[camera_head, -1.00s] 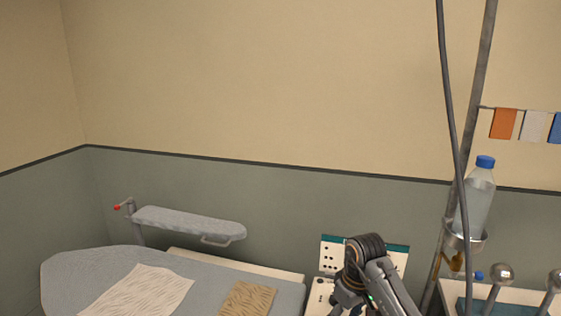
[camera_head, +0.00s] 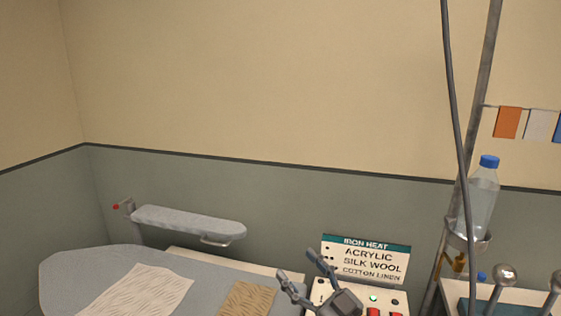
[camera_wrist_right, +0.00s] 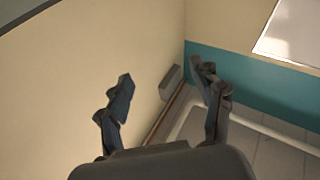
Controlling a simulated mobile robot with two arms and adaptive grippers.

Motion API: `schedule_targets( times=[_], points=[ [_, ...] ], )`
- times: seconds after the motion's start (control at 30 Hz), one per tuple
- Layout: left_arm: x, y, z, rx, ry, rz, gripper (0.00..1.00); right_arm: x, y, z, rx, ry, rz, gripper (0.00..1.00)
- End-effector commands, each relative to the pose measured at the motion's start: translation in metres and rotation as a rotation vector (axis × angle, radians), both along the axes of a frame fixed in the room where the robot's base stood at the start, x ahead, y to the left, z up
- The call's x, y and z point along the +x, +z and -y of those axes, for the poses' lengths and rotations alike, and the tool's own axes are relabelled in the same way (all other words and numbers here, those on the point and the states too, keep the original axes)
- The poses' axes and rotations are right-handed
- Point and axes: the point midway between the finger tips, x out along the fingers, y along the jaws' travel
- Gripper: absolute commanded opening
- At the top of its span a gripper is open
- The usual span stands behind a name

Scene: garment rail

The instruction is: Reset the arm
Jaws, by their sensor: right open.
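My right gripper (camera_head: 303,270) is at the bottom middle of the head view, in front of the control box and its "Iron Heat" sign (camera_head: 365,258). Its two fingers are spread apart with nothing between them. In the right wrist view the open fingers (camera_wrist_right: 165,92) also show, with a cream wall and a teal band beyond them. The rest of the right arm is mostly below the head view. My left gripper is in neither view.
An ironing board (camera_head: 75,272) with a pale cloth (camera_head: 138,293) and a tan cloth (camera_head: 247,298) is at lower left. A small sleeve board (camera_head: 188,221) stands behind it. A water bottle (camera_head: 482,200) hangs on a pole (camera_head: 487,75) at right, beside a hanging cable (camera_head: 452,100).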

Motion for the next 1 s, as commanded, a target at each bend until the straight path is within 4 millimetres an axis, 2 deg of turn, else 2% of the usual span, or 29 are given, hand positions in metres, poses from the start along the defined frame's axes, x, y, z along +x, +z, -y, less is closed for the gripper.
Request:
schedule_targets(
  times=[0.03, 0.07, 0.17, 0.2, 0.27, 0.3, 0.37, 0.43, 0.5, 0.6, 0.7, 0.83, 1.0],
  points=[
    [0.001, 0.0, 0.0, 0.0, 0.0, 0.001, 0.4, -0.004, 0.003, 0.024, 0.062, -0.106, 0.01, 0.66],
    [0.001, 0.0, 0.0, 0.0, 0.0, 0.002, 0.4, -0.005, 0.005, 0.039, 0.091, -0.174, 0.011, 0.66],
    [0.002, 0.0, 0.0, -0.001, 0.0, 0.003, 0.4, -0.011, -0.005, 0.091, 0.164, -0.404, -0.039, 0.66],
    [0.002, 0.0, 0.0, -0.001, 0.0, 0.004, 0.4, -0.016, -0.014, 0.111, 0.179, -0.492, -0.08, 0.66],
    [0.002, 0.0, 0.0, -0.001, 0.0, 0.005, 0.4, -0.025, -0.034, 0.14, 0.185, -0.619, -0.163, 0.66],
    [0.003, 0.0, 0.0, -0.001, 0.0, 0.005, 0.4, -0.033, -0.05, 0.157, 0.179, -0.695, -0.232, 0.66],
    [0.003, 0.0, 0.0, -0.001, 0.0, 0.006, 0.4, -0.049, -0.078, 0.178, 0.154, -0.794, -0.352, 0.66],
    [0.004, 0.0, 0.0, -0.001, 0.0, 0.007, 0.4, -0.073, -0.113, 0.197, 0.1, -0.88, -0.513, 0.66],
    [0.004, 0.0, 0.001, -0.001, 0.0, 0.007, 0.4, -0.102, -0.15, 0.206, 0.025, -0.926, -0.689, 0.66],
    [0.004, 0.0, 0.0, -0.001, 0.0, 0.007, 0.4, -0.146, -0.192, 0.208, -0.095, -0.928, -0.917, 0.66],
    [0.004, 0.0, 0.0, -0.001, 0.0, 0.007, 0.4, -0.187, -0.22, 0.202, -0.208, -0.88, -1.095, 0.66],
    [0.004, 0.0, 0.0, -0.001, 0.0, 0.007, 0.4, -0.234, -0.243, 0.19, -0.333, -0.784, -1.27, 0.66],
    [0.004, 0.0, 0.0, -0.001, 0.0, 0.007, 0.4, -0.288, -0.258, 0.173, -0.474, -0.631, -1.436, 0.66]
  ],
)
